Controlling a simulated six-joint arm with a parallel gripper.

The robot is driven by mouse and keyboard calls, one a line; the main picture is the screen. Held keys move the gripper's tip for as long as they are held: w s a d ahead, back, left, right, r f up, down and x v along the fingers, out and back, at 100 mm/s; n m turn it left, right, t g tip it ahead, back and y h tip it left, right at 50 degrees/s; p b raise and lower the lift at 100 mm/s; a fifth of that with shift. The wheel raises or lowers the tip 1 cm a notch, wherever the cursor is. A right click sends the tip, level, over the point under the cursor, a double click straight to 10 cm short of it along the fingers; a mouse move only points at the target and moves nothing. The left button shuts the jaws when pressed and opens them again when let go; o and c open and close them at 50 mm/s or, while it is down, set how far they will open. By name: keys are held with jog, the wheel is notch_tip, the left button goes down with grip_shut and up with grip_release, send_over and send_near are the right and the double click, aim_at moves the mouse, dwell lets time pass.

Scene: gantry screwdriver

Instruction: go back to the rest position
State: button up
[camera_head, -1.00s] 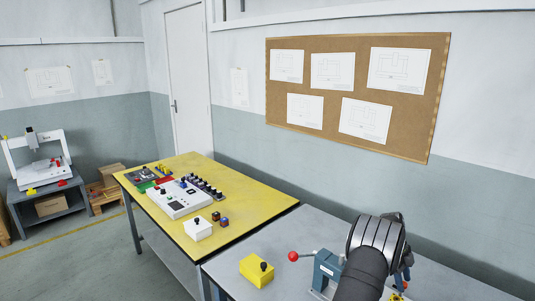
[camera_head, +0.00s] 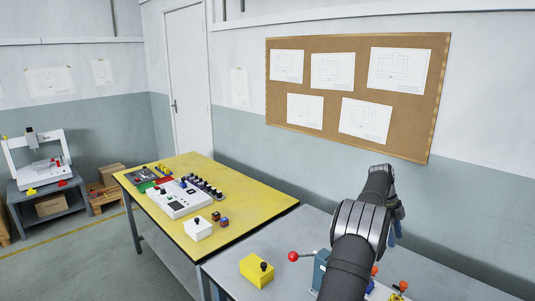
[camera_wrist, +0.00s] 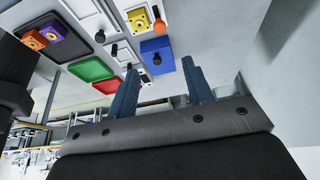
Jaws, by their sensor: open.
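My gripper (camera_head: 394,238) is raised above the grey table at the right of the head view, partly hidden by my own arm. In the wrist view its two blue fingers (camera_wrist: 160,68) stand apart, with nothing held between them.
A yellow-topped table (camera_head: 258,191) carries a white device (camera_head: 178,199), a white box (camera_head: 197,229) and small parts. On the grey table (camera_head: 309,222) stand a yellow box (camera_head: 256,271) and a red-knobbed lever (camera_head: 293,257). A wall with a corkboard (camera_head: 350,50) rises behind.

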aim_at(404, 283)
jog(key=x, duration=1.7)
jog(key=shift+s+d, duration=0.1)
jog(key=shift+r+n, duration=0.2)
jog(key=shift+n, duration=0.4)
jog(key=shift+n+t+h, duration=0.3)
jog(key=shift+n, duration=0.2)
jog(key=n+t, duration=0.1)
jog(key=n, duration=0.2)
jog(key=n+t+h, duration=0.1)
jog(key=n, duration=0.2)
jog(key=shift+s, duration=0.2)
jog(key=n+t, duration=0.1)
jog(key=n, duration=0.2)
jog(key=shift+s+n+t, duration=0.1)
jog(key=shift+n+t, duration=0.2)
jog(key=shift+n, duration=0.1)
jog(key=shift+s+n+t+y, duration=0.1)
jog(key=shift+n+t+y, duration=0.5)
jog(key=shift+n, duration=1.3)
